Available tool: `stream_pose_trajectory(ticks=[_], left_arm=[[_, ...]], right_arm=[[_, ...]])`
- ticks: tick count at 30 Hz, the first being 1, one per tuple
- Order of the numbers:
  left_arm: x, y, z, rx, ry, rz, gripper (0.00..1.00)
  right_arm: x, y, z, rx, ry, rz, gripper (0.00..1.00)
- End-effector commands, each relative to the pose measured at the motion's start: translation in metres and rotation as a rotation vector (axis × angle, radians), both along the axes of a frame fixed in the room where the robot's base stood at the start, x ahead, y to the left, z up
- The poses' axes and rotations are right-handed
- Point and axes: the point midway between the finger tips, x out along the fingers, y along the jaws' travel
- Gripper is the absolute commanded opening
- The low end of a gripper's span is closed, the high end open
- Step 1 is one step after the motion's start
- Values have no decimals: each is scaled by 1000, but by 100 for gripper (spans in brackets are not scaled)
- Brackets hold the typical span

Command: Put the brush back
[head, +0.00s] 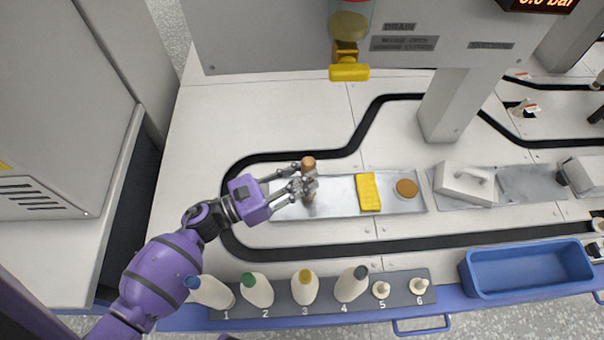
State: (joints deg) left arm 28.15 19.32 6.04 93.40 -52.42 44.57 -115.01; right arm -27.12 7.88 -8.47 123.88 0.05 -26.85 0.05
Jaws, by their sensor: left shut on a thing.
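The brush (308,163) shows as an upright brown wooden handle with a rounded top. My left gripper (304,187) is shut on it, over the left part of a shallow metal tray (336,208). The fingers hide the middle of the brush. I cannot tell whether its lower end touches the tray. A yellow sponge-like block (369,192) and a round brown disc (406,188) lie in the tray, to the right of the brush. My right gripper is not in view.
A blue bin (525,269) stands at the right. A black track (350,246) loops around the metal tray. A grey post (446,110) and yellow valve (349,72) stand behind.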

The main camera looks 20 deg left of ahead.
Motion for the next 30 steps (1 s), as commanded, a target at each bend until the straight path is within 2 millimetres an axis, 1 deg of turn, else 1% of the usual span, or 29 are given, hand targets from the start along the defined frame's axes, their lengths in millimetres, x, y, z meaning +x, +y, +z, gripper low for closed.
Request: stream_pose_trajectory(ticks=[3,7,8,11,12,20,24,26,30], left_arm=[[0,0,0,0,0,0,0],[0,0,-5,0,0,0,0],[0,0,-4,1,1,0,28],[0,0,-3,1,1,0,41],[0,0,-3,0,0,0,43],[0,0,-3,0,0,0,43],[-2,2,3,1,0,0,43],[-8,9,0,3,2,1,43],[-29,29,-3,2,4,2,43]], right_arm=[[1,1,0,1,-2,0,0],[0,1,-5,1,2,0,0],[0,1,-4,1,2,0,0],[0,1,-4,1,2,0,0],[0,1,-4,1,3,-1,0],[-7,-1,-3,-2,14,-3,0],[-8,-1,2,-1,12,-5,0],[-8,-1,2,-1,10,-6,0],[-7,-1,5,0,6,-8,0]])
